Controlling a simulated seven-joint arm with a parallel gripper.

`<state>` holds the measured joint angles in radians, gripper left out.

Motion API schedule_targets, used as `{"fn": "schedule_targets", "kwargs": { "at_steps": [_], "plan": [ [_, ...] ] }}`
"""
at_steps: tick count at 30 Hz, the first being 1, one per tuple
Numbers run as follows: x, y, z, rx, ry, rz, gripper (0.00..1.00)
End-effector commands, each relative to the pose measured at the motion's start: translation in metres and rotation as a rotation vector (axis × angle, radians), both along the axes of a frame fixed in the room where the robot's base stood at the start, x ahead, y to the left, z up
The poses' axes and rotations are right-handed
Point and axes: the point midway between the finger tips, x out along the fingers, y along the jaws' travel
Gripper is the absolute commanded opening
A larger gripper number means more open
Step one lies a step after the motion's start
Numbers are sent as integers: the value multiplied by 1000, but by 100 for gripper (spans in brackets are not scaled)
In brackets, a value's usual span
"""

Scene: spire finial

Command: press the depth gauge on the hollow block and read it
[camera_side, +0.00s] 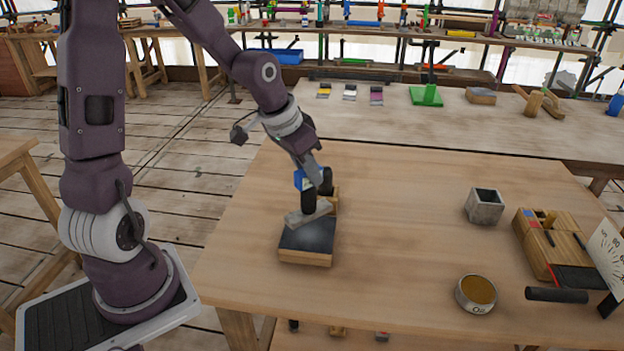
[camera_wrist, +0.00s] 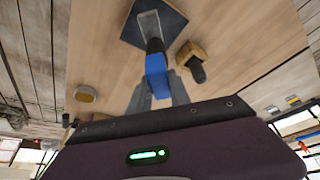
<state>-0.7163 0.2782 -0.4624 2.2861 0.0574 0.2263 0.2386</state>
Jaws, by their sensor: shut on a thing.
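The hollow block (camera_side: 484,206) is a grey square block with an open dark top, standing on the right half of the table. My gripper (camera_side: 309,178) is shut on the blue handle of a tool (camera_wrist: 156,72), left of the hollow block and apart from it. The tool has a dark neck and a flat grey plate (camera_side: 307,216). The plate lies over a dark-topped wooden board (camera_side: 306,257); whether they touch is unclear. I cannot tell for sure which thing is the depth gauge.
A small wooden block with a black knob (camera_wrist: 192,54) stands close beside the held tool. A round tin (camera_side: 476,294), a black cylinder (camera_side: 556,295) and a wooden rack (camera_side: 546,243) are at the right. The table's middle is clear.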

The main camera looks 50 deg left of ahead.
Motion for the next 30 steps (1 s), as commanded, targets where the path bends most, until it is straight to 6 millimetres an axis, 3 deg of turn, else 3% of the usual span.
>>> {"fn": "schedule_targets", "kwargs": {
  "at_steps": [14,30],
  "plan": [
    [0,0,-3,0,-1,0,0],
    [0,0,-45,-1,-2,-1,0]
  ]
}}
